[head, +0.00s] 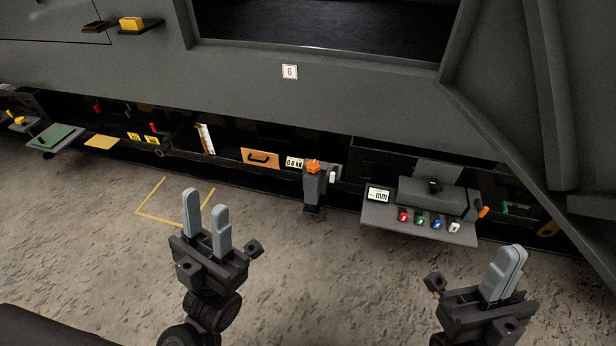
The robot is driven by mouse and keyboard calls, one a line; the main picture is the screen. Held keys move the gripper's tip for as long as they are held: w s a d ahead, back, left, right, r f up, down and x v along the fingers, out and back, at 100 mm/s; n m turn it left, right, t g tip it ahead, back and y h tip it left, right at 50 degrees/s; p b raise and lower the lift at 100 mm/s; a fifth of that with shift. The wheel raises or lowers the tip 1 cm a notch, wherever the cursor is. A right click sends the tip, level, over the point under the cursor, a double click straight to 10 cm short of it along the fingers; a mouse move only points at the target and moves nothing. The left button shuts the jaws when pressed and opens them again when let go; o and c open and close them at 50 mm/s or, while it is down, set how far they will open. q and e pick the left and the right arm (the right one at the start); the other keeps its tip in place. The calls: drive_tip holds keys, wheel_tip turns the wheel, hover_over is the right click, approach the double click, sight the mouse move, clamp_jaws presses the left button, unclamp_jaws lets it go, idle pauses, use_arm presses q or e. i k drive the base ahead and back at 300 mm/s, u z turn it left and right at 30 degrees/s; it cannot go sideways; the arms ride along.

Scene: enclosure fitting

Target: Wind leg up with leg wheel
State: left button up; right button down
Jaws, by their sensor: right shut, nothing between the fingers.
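A dark grey leg (313,187) stands upright at the front of the enclosure's lower edge, with an orange leg wheel (313,166) on top. Its dark foot (312,211) is low, by the floor; I cannot tell whether it touches. My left gripper (207,200) is to the left of the leg and nearer to me, its fingers apart with nothing between them. My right gripper (511,256) is at the lower right, shut and empty, well away from the leg wheel. Neither gripper touches the leg wheel.
A small display (294,162) and a white knob (333,177) flank the leg. To the right, a shelf (380,216) carries an "mm" display (378,195) and several coloured buttons. An orange panel (260,158) with a handle is left. A yellow outline (152,217) marks the open floor.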

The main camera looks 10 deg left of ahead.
sight(312, 167)
drive_tip(key=u, duration=0.7)
drive_tip(key=i, duration=0.6)
drive_tip(key=z, duration=1.55)
drive_tip(key=i, duration=0.45)
drive_tip(key=u, duration=0.1)
